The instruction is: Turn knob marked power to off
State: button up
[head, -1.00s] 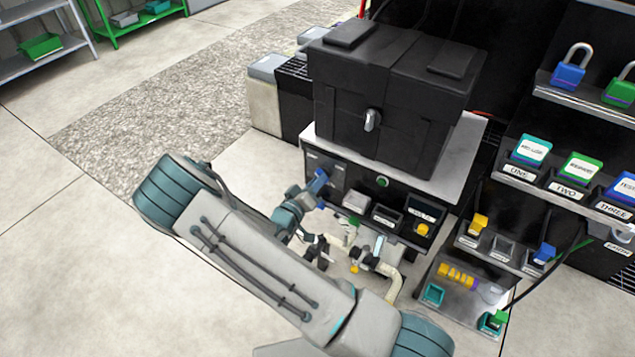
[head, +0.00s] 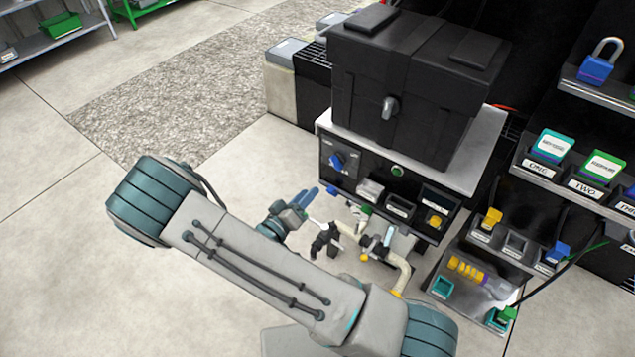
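A blue knob (head: 337,160) is on the left part of the black front panel (head: 352,178), below the black case. Its marking is too small to read, so I cannot tell its setting. My gripper (head: 306,198) is to the lower left of the knob, in front of the panel and apart from the knob in the picture. Its blue fingers point up and right toward the panel. They are small in the view, and I cannot tell how far apart they are. Nothing is visibly held. My arm covers the floor in front.
The black latched case (head: 415,85) stands on the metal top above the panel. A green button (head: 397,170) and labelled bins are right of the knob. Pale pipes with valves (head: 385,246) stand below. The floor at left is clear.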

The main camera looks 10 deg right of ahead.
jog(key=shift+v, duration=1.15)
jog(key=shift+w, duration=0.1)
jog(key=w+a+r+m+g+y+p, duration=0.2)
jog(key=w+a+r+g+y+p, duration=0.1)
jog(key=w+r+y, duration=0.5)
jog(key=s+r+g+y+p, duration=0.25)
jog(key=s+r+y, duration=0.35)
jog(key=r, duration=0.5)
jog(key=s+d+r+g+p, duration=0.2)
jog(key=s+d+r, duration=0.4)
jog(key=s, duration=0.3)
jog(key=s+d+r+n+g+h+p, duration=0.1)
jog(key=s+d+r+g+p, duration=0.1)
jog(key=s+d+r, duration=0.5)
jog(key=s, duration=0.3)
jog(key=shift+d+r+n, duration=0.25)
jog(key=shift+r+n, duration=0.05)
